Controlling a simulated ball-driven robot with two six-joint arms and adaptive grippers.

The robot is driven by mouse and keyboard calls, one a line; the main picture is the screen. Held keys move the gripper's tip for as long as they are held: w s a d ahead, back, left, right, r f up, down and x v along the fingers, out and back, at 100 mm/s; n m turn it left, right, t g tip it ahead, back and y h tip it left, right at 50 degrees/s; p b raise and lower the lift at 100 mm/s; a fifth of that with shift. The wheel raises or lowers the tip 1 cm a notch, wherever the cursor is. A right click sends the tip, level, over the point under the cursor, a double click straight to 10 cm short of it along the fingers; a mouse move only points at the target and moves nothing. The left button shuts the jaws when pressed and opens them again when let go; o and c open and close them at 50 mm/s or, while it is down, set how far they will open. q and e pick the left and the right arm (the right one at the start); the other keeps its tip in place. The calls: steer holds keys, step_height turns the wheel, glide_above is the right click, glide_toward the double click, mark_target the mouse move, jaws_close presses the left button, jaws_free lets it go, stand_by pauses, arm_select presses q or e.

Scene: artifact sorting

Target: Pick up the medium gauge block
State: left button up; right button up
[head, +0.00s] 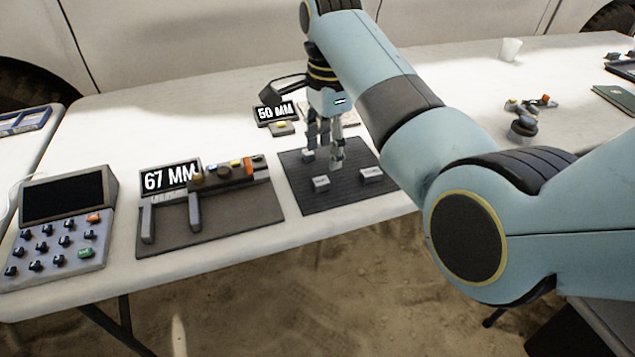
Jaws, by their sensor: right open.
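Several small pale gauge blocks lie on a dark ribbed mat. One block (321,182) is near the mat's front middle, another (371,175) is at its right, and a smaller-looking one (308,155) is at the back left. The labels are too small to read, so I cannot tell for certain which is the medium gauge block. My right gripper (324,154) points down over the back half of the mat (300,193), open, with its fingers apart. It is behind the front block and close to the back left one; contact is unclear. My left gripper is not in view.
Left of the mat stands a measuring fixture (262,210) with a "67 MM" display (170,177). Behind is a "50 MM" display (276,112). A keypad console (62,225) is at far left. A white cup (510,49) stands at back right. My right arm hides part of the table.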

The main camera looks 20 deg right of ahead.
steer(key=w+a+r, duration=0.1)
steer(key=r, duration=0.1)
steer(key=m+b, duration=0.1)
glide_above(318, 181)
steer(key=f, duration=0.5)
steer(key=shift+w+a, duration=0.15)
steer(key=shift+w, duration=0.05)
steer(key=f, duration=0.3)
steer(key=f+b, duration=0.1)
steer(key=f, duration=0.1)
steer(key=shift+s+d+f, duration=0.2)
steer(key=shift+s+f, duration=0.05)
steer(key=shift+r, duration=0.1)
jaws_close()
